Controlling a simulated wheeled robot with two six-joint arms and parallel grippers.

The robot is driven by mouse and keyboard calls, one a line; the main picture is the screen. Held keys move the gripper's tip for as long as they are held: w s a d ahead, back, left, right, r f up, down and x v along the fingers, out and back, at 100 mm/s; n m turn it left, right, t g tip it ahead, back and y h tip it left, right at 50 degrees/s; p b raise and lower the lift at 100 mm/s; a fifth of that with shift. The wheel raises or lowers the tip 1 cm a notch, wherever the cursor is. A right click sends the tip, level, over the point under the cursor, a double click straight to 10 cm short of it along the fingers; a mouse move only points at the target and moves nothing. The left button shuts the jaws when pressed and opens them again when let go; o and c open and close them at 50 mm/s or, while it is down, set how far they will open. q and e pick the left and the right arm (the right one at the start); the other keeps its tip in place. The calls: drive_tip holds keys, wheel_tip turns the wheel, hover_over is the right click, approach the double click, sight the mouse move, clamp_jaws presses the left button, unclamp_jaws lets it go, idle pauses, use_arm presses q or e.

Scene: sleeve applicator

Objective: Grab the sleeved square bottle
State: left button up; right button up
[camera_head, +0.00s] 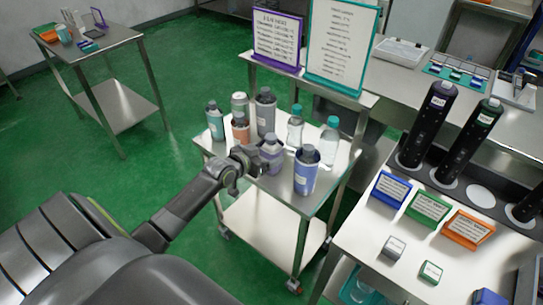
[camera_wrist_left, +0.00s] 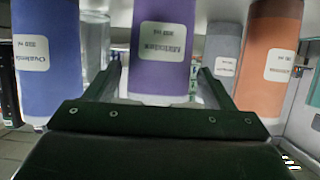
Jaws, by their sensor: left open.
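A purple-sleeved bottle (camera_head: 271,153) with a dark cap stands on the small metal cart. My left gripper (camera_head: 250,163) is open at its left side, low over the cart top. In the left wrist view, the purple bottle (camera_wrist_left: 163,45) is upright in line with the gap between the two open fingers (camera_wrist_left: 160,85); I cannot tell whether they touch it. Its white label reads upside down there. A blue-sleeved bottle (camera_head: 306,172) stands to its right, and an orange-sleeved bottle (camera_head: 240,130) behind to the left. Which sleeved bottle is square is hard to tell.
Close around are a teal-sleeved bottle (camera_head: 215,121), a grey-sleeved bottle (camera_head: 265,111) and clear bottles with teal caps (camera_head: 330,141). The metal cart (camera_head: 285,197) has little free room. A bench (camera_head: 365,228) with black dispensers (camera_head: 430,125) and labelled blocks stands at right.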

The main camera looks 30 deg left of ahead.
use_arm(q)
drive_tip(key=shift+x, duration=2.7)
drive_tip(key=shift+c, duration=0.3)
drive_tip(key=shift+r, duration=0.1)
drive_tip(key=c, duration=1.2)
